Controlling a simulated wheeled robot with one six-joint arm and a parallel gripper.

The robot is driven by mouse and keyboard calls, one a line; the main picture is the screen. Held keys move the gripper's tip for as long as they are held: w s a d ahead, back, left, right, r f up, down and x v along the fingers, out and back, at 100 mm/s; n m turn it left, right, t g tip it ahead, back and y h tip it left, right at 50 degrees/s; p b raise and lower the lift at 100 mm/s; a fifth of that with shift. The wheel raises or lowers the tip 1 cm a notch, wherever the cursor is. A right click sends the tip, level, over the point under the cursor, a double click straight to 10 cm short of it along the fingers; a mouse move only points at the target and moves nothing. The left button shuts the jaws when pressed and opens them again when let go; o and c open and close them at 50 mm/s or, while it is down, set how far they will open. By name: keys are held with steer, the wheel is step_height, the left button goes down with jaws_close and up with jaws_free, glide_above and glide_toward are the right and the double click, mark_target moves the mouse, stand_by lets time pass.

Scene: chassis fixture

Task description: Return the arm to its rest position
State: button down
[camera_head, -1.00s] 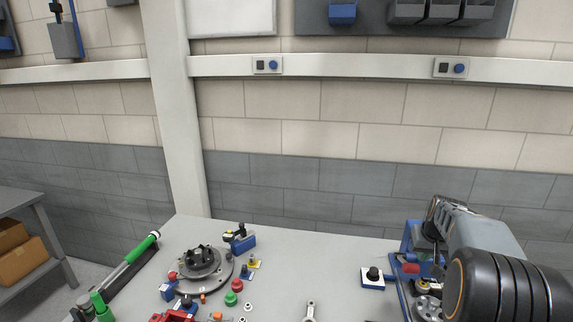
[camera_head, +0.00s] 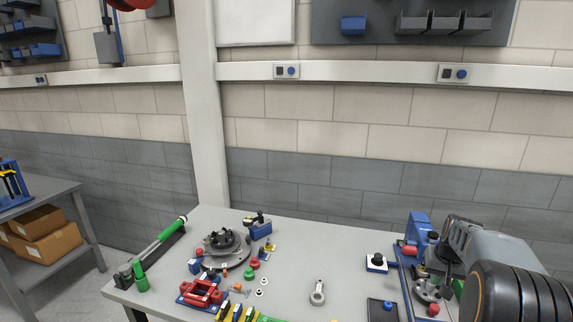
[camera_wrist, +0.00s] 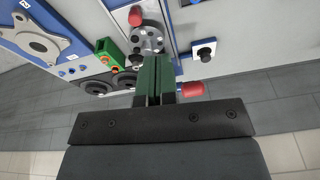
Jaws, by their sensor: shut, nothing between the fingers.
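My gripper shows in the wrist view (camera_wrist: 155,82) with its two dark green fingers together and nothing between them. Its dark mounting bar spans the picture below them. Beyond the fingertips is the blue-edged fixture (camera_wrist: 176,38) with a grey holed disc (camera_wrist: 146,40) and red knobs. The fingers look apart from it, though the exact gap is hard to judge. In the head view, my grey and black arm fills the lower right and hides part of the same fixture (camera_head: 404,290). I cannot make out the fingertips there.
The bench (camera_head: 310,236) holds a round grey turntable (camera_head: 222,258), a red block (camera_head: 203,293), a metal rod-end part (camera_head: 318,292) and several small parts. A white block with a black knob (camera_head: 376,263) stands left of the arm. A side shelf (camera_head: 48,197) with cardboard boxes is at left.

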steer(key=s+a+r+n+t+b, duration=0.1)
steer(key=s+a+n, duration=0.1)
steer(key=s+a, duration=0.7)
steer(key=s+a+r+n+t+b, duration=0.1)
steer(key=s+a+b, duration=0.1)
steer(key=s+a, duration=0.8)
steer(key=a, duration=0.5)
steer(key=shift+s+r+n+y, duration=0.2)
steer(key=shift+s+n+y, duration=0.1)
steer(key=shift+n, duration=0.1)
